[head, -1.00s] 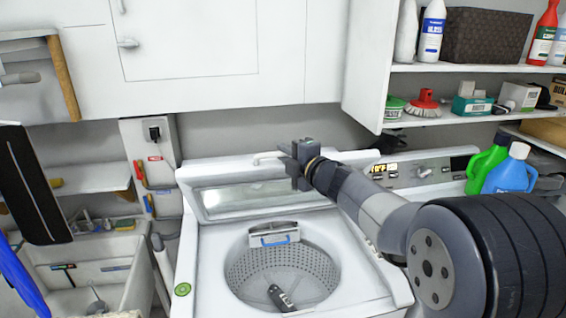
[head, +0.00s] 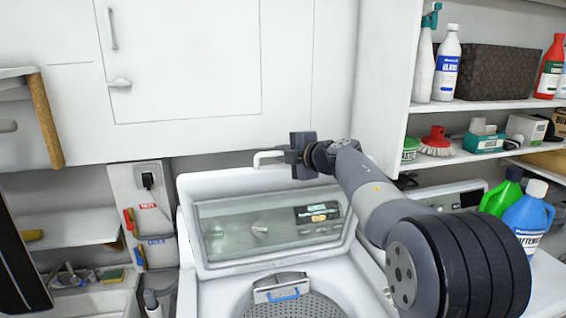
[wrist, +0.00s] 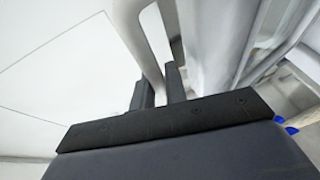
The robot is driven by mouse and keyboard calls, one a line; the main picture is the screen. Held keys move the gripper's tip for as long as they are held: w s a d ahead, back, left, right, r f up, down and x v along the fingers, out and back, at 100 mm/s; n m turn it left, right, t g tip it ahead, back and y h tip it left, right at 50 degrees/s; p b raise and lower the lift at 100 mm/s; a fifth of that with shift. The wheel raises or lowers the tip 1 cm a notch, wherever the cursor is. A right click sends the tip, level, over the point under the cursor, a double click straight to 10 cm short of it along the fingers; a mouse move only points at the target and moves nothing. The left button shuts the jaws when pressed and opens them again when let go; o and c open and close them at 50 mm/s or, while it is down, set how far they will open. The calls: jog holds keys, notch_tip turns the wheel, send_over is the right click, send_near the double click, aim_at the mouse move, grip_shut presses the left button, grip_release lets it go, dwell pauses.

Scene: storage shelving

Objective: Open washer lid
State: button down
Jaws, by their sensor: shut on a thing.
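The washer lid (head: 190,212) is raised and leans back behind the tub opening, with its glass window facing me. Its white handle (head: 262,158) stands at the lid's top edge. My gripper (head: 288,156) is at that edge, shut on the handle. In the wrist view, my gripper's dark fingers (wrist: 158,88) close around the white handle bar (wrist: 150,45). The washer tub (head: 330,308) is open below, with a metal dispenser piece with a blue strip (head: 282,289) at its back rim. The lower part of the tub is out of view.
White cabinets (head: 185,60) hang just above and behind the lid. Shelves (head: 480,104) with bottles and boxes are at right, beside my arm. A green jug and a blue jug (head: 527,215) stand at the lower right. A utility sink is at lower left.

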jog(key=shift+w+a+r+g, duration=0.15)
jog(key=shift+w+a+g, duration=0.1)
jog(key=shift+w, duration=0.55)
jog(key=shift+w+a+r+g, duration=0.15)
jog(key=shift+w+a, duration=0.1)
jog(key=shift+w, duration=0.55)
jog(key=c, duration=1.7)
grip_release()
jog(key=shift+s, duration=0.1)
jog(key=b+v, duration=0.2)
jog(key=v, duration=0.8)
jog(key=shift+s+d+r, duration=0.15)
jog(key=shift+s+d, duration=0.05)
jog(key=shift+s, duration=0.05)
jog(key=shift+c, duration=0.5)
